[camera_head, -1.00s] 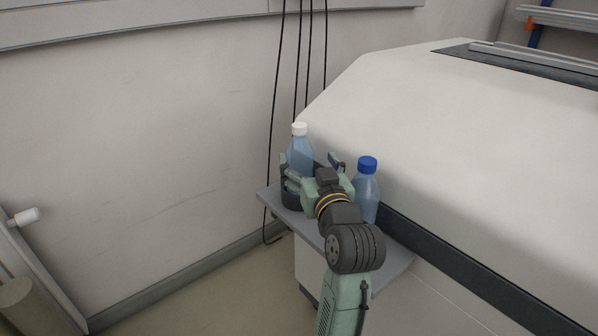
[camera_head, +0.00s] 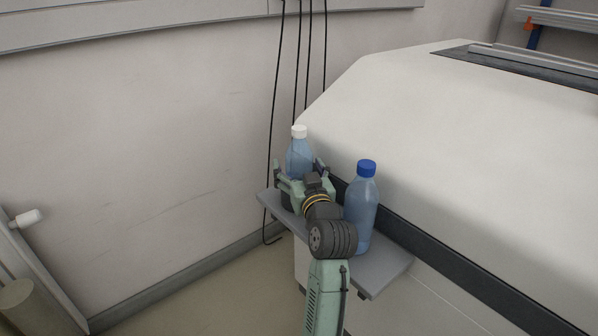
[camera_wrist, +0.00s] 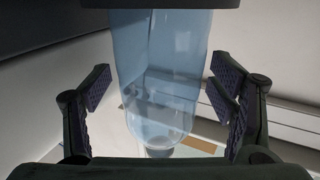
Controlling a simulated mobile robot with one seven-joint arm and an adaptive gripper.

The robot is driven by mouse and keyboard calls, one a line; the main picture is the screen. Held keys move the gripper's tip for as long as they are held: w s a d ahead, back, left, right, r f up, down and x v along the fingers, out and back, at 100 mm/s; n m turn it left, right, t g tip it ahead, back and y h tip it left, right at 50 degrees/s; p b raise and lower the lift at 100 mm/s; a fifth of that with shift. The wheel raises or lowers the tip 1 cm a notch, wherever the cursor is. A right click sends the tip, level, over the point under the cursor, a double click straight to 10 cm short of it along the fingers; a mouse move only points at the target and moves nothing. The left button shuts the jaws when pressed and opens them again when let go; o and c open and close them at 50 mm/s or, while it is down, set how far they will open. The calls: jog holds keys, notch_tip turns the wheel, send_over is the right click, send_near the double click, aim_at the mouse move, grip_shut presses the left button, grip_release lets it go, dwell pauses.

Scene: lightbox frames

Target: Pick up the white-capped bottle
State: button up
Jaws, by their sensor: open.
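The white-capped bottle (camera_head: 299,152) is pale blue and clear. It stands at the far left end of the grey shelf (camera_head: 378,272). My gripper (camera_head: 298,172) is open, with one finger on each side of this bottle in the head view. In the wrist view the bottle body (camera_wrist: 160,70) fills the space between the open fingers, with visible gaps on both sides. My gripper hides the lower part of the bottle in the head view.
A blue-capped bottle (camera_head: 361,208) stands on the shelf just right of my wrist, close to it. A large white machine body (camera_head: 450,150) rises behind the shelf. Black cables (camera_head: 273,110) hang behind the white-capped bottle. The shelf's right end is clear.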

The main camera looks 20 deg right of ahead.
jog(key=c, duration=1.3)
